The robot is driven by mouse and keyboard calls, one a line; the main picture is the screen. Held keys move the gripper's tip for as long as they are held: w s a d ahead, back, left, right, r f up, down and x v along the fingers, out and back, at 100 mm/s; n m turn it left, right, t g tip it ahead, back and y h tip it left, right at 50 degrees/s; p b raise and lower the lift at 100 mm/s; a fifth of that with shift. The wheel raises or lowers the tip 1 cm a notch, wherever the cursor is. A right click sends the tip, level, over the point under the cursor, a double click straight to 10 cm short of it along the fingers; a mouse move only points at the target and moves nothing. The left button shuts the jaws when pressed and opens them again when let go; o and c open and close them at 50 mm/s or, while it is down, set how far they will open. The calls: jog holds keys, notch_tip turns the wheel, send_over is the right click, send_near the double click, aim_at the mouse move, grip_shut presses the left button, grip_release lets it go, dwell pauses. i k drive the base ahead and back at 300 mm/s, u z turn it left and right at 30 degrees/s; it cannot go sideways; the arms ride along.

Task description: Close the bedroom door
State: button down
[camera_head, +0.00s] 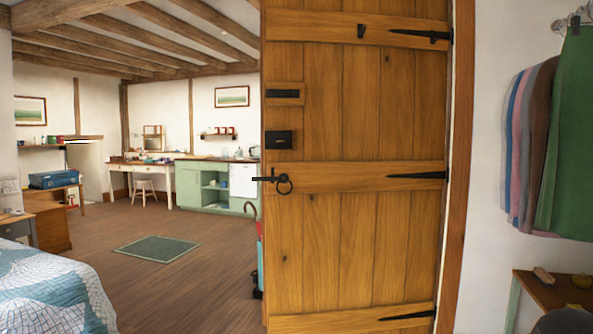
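The bedroom door (340,235) is a wooden plank door with black strap hinges along its right edge. It stands open, with the room visible past its free left edge. A small black box-shaped lock (279,140) is above the handle. The wooden door frame (458,170) runs along the hinge side on the right. My gripper is not in view.
A bed with a blue patterned quilt (50,290) is at the lower left. A green rug (157,248) lies on the open wooden floor. Something red with a cane handle (251,225) stands behind the door's left edge. Clothes (567,140) hang at right above a small table (550,292).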

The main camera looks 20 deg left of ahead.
aim_at(352, 247)
jog(key=u, duration=0.5)
jog(key=i, duration=0.65)
jog(key=u, duration=0.55)
jog(key=i, duration=0.7)
jog(key=z, duration=0.2)
